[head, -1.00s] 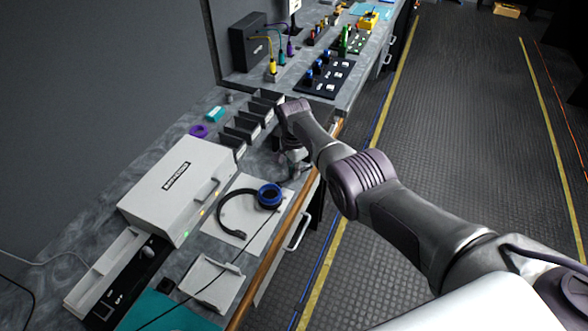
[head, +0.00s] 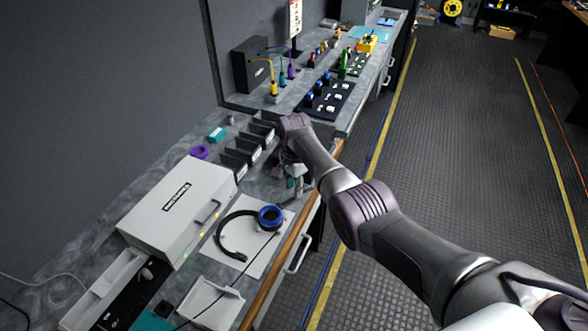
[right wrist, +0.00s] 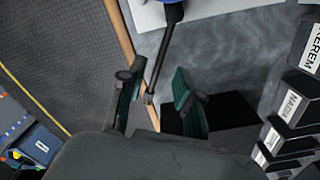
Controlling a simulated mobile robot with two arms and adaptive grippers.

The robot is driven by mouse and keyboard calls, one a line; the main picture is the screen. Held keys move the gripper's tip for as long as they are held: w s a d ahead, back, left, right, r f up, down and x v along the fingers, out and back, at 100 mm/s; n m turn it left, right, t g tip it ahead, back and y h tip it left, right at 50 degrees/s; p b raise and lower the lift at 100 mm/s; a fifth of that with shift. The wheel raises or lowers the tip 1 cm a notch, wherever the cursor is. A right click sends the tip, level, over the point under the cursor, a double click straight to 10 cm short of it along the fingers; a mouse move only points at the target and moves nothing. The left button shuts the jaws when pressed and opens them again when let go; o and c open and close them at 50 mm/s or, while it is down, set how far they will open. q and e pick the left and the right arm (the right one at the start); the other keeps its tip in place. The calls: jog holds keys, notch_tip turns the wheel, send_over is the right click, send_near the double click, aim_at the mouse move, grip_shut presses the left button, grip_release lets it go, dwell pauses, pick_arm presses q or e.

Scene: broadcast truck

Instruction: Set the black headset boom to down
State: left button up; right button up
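The black headset (head: 227,228) with a blue ear cup (head: 270,216) lies on a white mat (head: 257,262) on the grey counter. My right gripper (head: 296,187) is just beyond the ear cup, low over the counter near its wooden front edge. In the right wrist view, the thin dark headset boom (right wrist: 163,52) runs from the blue ear cup (right wrist: 173,12) down between the green-padded fingers of my right gripper (right wrist: 158,98). The fingers are apart, with gaps on both sides of the boom's tip. My left gripper is not in view.
A white case (head: 178,207) stands left of the headset. Several black labelled holders (head: 248,150) stand in a row beside my right gripper. A white tray (head: 208,303) and a cable lie in front of the mat. The aisle floor (head: 460,150) is clear.

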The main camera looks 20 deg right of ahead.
notch_tip(320, 180, up, 10)
jog(key=shift+f, duration=0.25)
jog(key=shift+f, duration=0.1)
